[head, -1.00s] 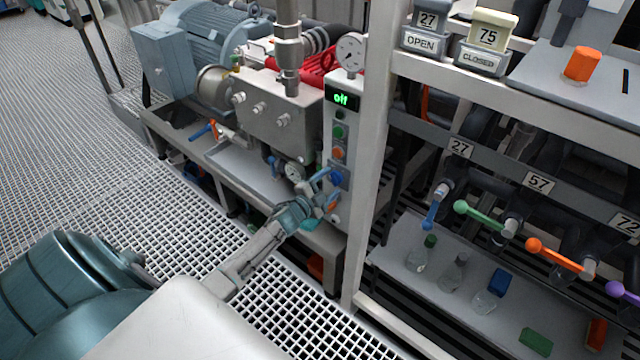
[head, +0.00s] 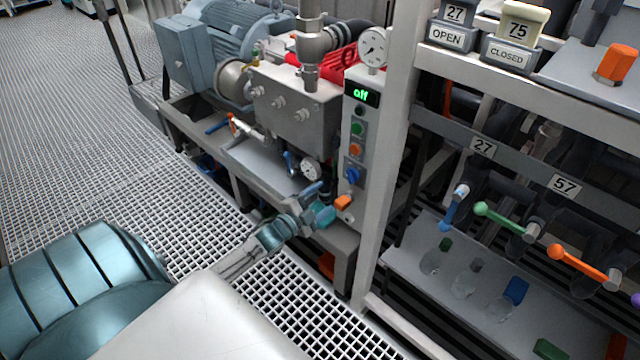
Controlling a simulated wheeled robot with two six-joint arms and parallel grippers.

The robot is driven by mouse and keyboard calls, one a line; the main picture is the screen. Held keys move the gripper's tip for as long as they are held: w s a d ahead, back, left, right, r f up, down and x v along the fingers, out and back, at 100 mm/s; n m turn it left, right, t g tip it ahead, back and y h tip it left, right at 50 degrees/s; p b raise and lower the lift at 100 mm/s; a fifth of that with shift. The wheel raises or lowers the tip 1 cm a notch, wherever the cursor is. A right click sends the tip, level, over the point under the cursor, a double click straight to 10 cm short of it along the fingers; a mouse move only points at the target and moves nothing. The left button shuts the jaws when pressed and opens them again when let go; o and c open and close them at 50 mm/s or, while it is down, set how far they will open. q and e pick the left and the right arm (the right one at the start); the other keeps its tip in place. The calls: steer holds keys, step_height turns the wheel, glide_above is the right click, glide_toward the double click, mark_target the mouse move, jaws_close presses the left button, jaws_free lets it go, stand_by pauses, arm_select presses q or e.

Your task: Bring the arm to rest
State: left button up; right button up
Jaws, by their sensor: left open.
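My left arm reaches in from the lower left. Its gripper (head: 318,203) is open and stands in front of the lower part of the control panel (head: 362,128). I see nothing held between its fingers. An orange part (head: 343,202) shows just beside the fingertips; I cannot tell whether they touch. The panel has a lit green display (head: 361,93), a green button, an orange button and a blue switch (head: 354,175) above the gripper. My right gripper is not in view.
The pump skid (head: 295,100) with a motor (head: 225,45) stands behind the gripper. A white post (head: 388,170) rises to its right, with a rack of coloured valve handles (head: 500,217) and a shelf of flasks (head: 465,280). Grating floor (head: 90,160) at left is open.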

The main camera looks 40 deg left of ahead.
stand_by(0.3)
arm_select(q)
steer(key=s+d+f+n+g+y+p, duration=0.15)
steer(key=s+f+n+g, duration=0.25)
steer(key=s+f, duration=0.65)
steer(key=s+d+f+n+g+y+p, duration=0.1)
steer(key=s+f+n+g+p, duration=0.45)
steer(key=f, duration=0.85)
steer(key=s+d+f+n+g, duration=0.1)
steer(key=s+d+f+g, duration=0.1)
steer(key=s, duration=0.6)
steer(key=s+d+f+n+g, duration=0.1)
steer(key=s+d+f, duration=0.3)
steer(key=s, duration=0.5)
steer(key=s+d+f+n+g, duration=0.1)
steer(key=s+d+f+g, duration=0.3)
steer(key=s, duration=0.5)
step_height(320, 180, down, 3)
steer(key=shift+s+r, duration=0.15)
steer(key=shift+s, duration=0.1)
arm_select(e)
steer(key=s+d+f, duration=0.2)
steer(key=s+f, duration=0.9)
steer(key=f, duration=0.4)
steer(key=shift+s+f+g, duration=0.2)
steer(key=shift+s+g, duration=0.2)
